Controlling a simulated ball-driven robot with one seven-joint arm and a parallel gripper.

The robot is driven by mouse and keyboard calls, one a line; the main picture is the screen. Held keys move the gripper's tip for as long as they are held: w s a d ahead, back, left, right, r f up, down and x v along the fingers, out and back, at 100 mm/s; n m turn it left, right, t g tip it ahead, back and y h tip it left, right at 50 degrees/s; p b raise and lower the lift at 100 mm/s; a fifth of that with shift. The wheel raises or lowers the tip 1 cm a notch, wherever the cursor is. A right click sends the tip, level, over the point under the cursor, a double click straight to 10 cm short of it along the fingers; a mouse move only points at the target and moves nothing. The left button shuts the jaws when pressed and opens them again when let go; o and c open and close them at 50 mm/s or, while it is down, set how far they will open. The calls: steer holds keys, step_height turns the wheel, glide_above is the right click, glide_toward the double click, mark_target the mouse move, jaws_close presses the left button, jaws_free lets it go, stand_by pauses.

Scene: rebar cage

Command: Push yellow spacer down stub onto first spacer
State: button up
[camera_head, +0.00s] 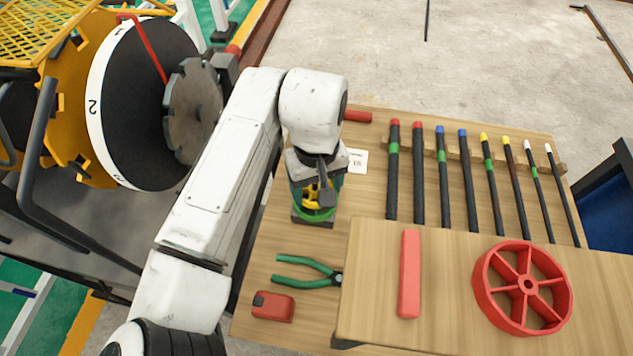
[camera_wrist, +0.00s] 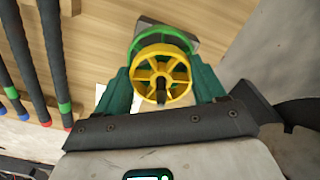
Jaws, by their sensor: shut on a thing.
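The yellow spacer (camera_wrist: 161,51), a spoked wheel, sits between the two green fingers of my gripper (camera_wrist: 161,74) in the wrist view, with a finger against each side. In the head view the yellow spacer (camera_head: 310,196) shows partly below my gripper (camera_head: 317,187). A dark stub (camera_wrist: 164,92) shows at the wheel's middle. The green first spacer (camera_wrist: 148,34) lies beyond the yellow one, around the stub's lower part; it also shows in the head view (camera_head: 318,212). A grey base block (camera_head: 313,222) is under it. The exact gap between the spacers is hard to tell.
Several dark bars (camera_head: 443,175) with coloured bands lie on the wooden table to the right. Green pliers (camera_head: 308,273), a red tape measure (camera_head: 273,306), a red bar (camera_head: 410,273) and a red wheel (camera_head: 522,287) lie nearer. A caged drum stands at left.

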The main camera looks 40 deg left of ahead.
steer(key=shift+f, duration=0.65)
steer(key=o, duration=1.2)
steer(key=shift+o, duration=0.2)
step_height(320, 180, up, 11)
steer(key=b, duration=0.1)
steer(key=shift+f, duration=0.15)
